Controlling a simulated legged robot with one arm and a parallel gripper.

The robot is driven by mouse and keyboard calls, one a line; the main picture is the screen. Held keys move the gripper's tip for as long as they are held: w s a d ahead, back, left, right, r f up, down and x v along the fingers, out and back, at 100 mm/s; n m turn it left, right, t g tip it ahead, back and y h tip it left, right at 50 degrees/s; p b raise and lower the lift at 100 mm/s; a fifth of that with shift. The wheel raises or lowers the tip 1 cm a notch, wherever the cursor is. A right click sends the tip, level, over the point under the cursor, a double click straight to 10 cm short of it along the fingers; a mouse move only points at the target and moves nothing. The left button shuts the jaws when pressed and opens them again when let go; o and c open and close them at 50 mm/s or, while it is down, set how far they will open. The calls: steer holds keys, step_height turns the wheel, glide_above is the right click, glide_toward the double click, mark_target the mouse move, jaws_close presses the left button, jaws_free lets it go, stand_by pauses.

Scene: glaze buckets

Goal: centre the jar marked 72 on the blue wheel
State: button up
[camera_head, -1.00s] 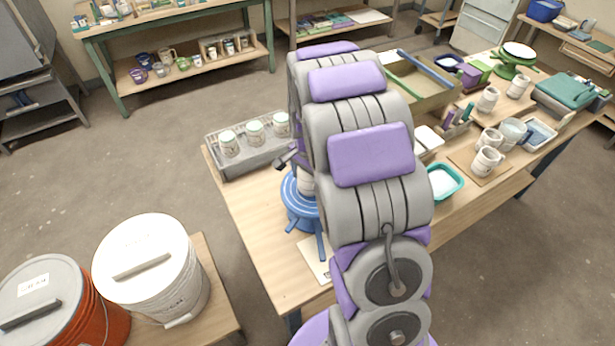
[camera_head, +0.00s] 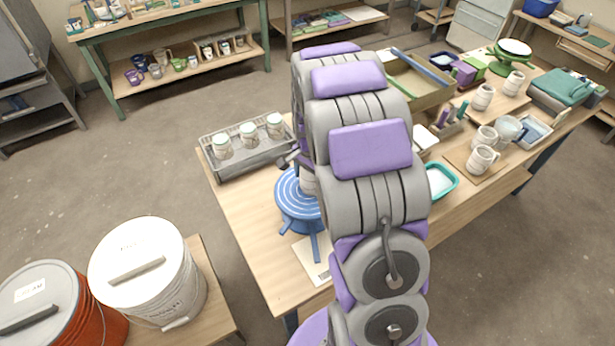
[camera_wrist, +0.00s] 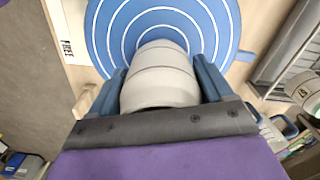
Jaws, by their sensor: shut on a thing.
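The blue wheel (camera_head: 293,201) with pale rings stands on the wooden table, left of my arm in the head view. In the wrist view the wheel (camera_wrist: 103,28) lies beyond the jar. My gripper (camera_wrist: 160,85) is shut on a pale grey-white jar (camera_wrist: 160,77), with a blue finger on each side of it. In the head view a small part of the jar (camera_head: 309,184) shows at the wheel's right side, partly behind my arm. The number on the held jar is not visible. I cannot tell whether its base touches the wheel.
A grey tray (camera_head: 250,158) with several lidded jars stands behind and left of the wheel. A card (camera_head: 312,262) lies in front of the wheel. Mugs (camera_head: 482,160) and a teal basin (camera_head: 441,181) stand right of my arm. Lidded buckets (camera_head: 148,270) stand at lower left.

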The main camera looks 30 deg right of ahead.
steer(key=shift+d, duration=0.15)
steer(key=o, duration=1.2)
steer(key=shift+a, duration=0.6)
steer(key=shift+d, duration=0.1)
